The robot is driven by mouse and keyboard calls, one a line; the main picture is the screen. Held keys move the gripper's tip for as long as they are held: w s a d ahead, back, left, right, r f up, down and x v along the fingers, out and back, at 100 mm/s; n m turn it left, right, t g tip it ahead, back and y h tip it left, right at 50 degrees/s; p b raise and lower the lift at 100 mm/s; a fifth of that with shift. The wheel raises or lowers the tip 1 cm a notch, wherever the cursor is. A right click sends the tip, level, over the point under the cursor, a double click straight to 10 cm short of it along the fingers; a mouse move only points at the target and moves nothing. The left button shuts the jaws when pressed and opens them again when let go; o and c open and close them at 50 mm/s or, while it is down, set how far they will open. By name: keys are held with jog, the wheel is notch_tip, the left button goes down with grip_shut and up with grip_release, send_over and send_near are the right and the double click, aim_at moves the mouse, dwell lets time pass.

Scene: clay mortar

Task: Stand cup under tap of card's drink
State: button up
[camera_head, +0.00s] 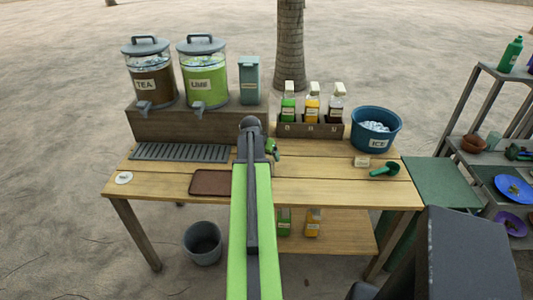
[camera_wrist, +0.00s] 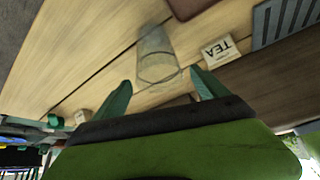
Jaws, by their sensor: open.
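A clear cup (camera_wrist: 157,58) stands on the wooden table in the wrist view. My gripper (camera_wrist: 160,82) is open, its two green fingers apart on the near side of the cup, with nothing held. A small card (camera_wrist: 218,50) reading TEA stands beside the cup. In the head view my arm hides the cup and that card. The brown drink dispenser (camera_head: 150,75) labelled TEA has a tap at its front. To its right is a green dispenser (camera_head: 203,72) whose label looks like LIME. A dark slatted drip tray (camera_head: 180,152) lies below them.
A brown tray (camera_head: 211,182) lies at the table's front. A bottle rack (camera_head: 310,131), a blue ice bucket (camera_head: 375,128) and a green scoop (camera_head: 385,169) stand to the right. A white disc (camera_head: 124,178) lies at the left. A grey bucket (camera_head: 203,243) is on the ground.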

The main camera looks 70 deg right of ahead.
jog(key=p+v, duration=0.7)
jog(key=v, duration=0.2)
jog(key=shift+a+r, duration=0.15)
jog(key=shift+r, duration=0.1)
jog(key=w+a+f+n+t+y, duration=0.15)
jog(key=w+a+n, duration=0.25)
jog(key=w+a, duration=0.85)
jog(key=w+a+f+n+y, duration=0.15)
jog(key=w+a+n, duration=0.25)
jog(key=w+a, duration=0.8)
jog(key=w+a+n+y, duration=0.1)
jog(key=a+n, duration=0.4)
jog(key=a, duration=1.6)
jog(key=shift+y, duration=0.4)
jog(key=a+n, duration=0.1)
jog(key=a, duration=0.4)
jog(key=s+a+n+g, duration=0.1)
jog(key=a+n, duration=0.1)
jog(key=a, duration=0.4)
jog(key=a+n+y, duration=0.1)
jog(key=a+n, duration=0.1)
jog(key=a, duration=0.3)
jog(key=shift+s+a+f+g, duration=0.15)
jog(key=shift+s+g, duration=0.15)
jog(key=shift+g, duration=0.05)
